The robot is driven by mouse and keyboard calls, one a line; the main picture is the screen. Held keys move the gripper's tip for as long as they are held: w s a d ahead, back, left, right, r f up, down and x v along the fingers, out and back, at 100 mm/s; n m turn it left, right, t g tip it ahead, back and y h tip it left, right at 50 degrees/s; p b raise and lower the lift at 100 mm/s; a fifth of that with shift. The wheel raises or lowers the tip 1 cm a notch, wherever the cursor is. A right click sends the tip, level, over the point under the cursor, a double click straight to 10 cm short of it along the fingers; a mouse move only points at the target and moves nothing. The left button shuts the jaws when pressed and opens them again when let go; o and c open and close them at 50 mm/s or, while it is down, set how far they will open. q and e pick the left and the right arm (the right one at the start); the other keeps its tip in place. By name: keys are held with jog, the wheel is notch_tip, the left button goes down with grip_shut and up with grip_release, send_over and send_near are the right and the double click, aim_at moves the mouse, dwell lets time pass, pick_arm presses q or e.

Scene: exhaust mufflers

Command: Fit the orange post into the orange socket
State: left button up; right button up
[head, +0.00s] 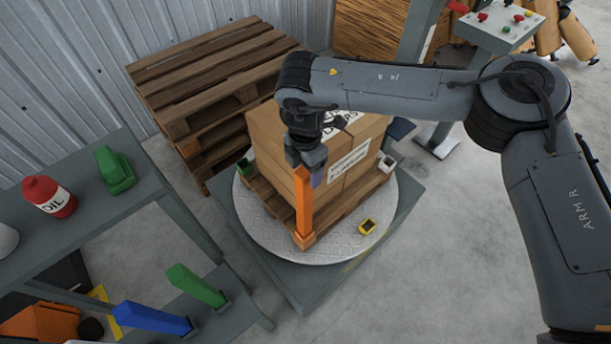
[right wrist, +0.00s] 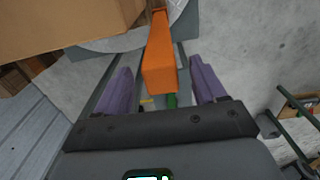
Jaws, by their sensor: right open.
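The orange post (head: 303,203) stands upright at the near corner of the pallet on the turntable. Its lower end meets the orange socket (head: 305,240) there; the exact seating is too small to tell. My right gripper (head: 313,176) is at the post's top. In the right wrist view, the post (right wrist: 159,62) lies between the spread purple fingers of my right gripper (right wrist: 160,70), with a gap on each side. The gripper is open. My left gripper is not in view.
Cardboard boxes (head: 275,150) stand on the pallet close behind the post. Green (head: 195,285) and blue (head: 150,318) posts are on the shelf at left. Stacked pallets (head: 205,80) stand behind.

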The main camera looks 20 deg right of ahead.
notch_tip(320, 180, up, 6)
jog(key=shift+r+p, duration=0.15)
jog(key=shift+p, duration=0.25)
jog(key=shift+s, duration=0.1)
